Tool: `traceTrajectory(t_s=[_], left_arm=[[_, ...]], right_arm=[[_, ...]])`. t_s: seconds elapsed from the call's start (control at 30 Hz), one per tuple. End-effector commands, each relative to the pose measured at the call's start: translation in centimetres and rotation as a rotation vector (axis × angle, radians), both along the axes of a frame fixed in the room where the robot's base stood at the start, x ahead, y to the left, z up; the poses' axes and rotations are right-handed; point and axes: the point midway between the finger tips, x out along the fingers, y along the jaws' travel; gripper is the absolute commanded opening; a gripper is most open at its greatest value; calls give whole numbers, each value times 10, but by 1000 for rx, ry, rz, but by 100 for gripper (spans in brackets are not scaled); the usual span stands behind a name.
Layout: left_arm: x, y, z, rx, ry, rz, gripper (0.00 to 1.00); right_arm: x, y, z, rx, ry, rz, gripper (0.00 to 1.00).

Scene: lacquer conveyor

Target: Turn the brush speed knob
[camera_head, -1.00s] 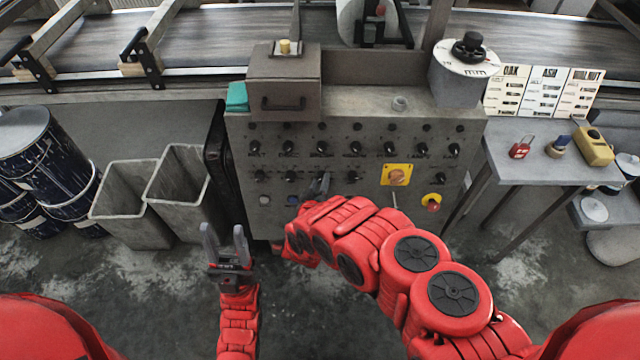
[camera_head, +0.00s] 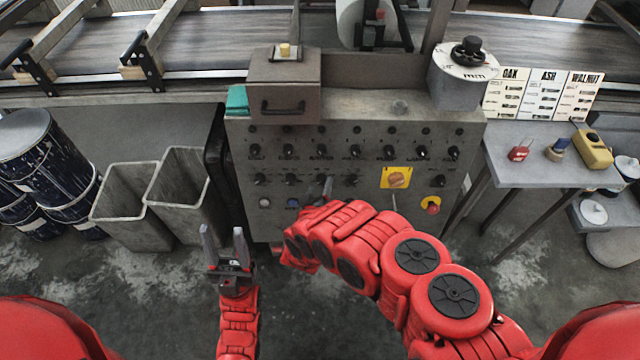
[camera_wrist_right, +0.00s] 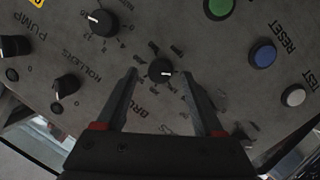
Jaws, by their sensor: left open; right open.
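The grey control panel (camera_head: 345,224) carries rows of black knobs. In the right wrist view a black knob with a white pointer line (camera_wrist_right: 160,70) sits between my right fingertips, with a dial scale around it. A partly hidden label starting "BRU" is beside it. My right gripper (camera_wrist_right: 160,78) is open around this knob, with a gap on each side; contact cannot be seen. In the head view my right gripper (camera_head: 326,188) is at the panel's lower knob row and covers part of it. My left gripper (camera_head: 223,240) is open and empty, low in front of the panel's left side.
Near the knob are a green button (camera_wrist_right: 218,6), a blue button (camera_wrist_right: 263,53), a white button (camera_wrist_right: 293,95) and another knob (camera_wrist_right: 100,21). A yellow-backed switch (camera_head: 397,178) and a red button (camera_head: 432,205) are to the right. Grey bins (camera_head: 130,205) stand left.

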Motion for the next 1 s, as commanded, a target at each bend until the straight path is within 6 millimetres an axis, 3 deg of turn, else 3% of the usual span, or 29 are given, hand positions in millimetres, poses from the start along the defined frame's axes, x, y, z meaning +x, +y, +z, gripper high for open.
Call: traceTrajectory(t_s=[0.3, 0.6, 0.8, 1.0], left_arm=[[0, 0, 62, 0, 0, 0, 50], [0, 0, 90, 0, 0, 0, 50], [0, 0, 95, 0, 0, 0, 50], [0, 0, 95, 0, 0, 0, 50]], right_arm=[[-72, 12, 32, 1, 4, 1, 70], [-136, 24, 47, 1, 3, 1, 70], [-152, 27, 50, -1, 1, 1, 70], [-154, 28, 50, -1, -1, 1, 70]])
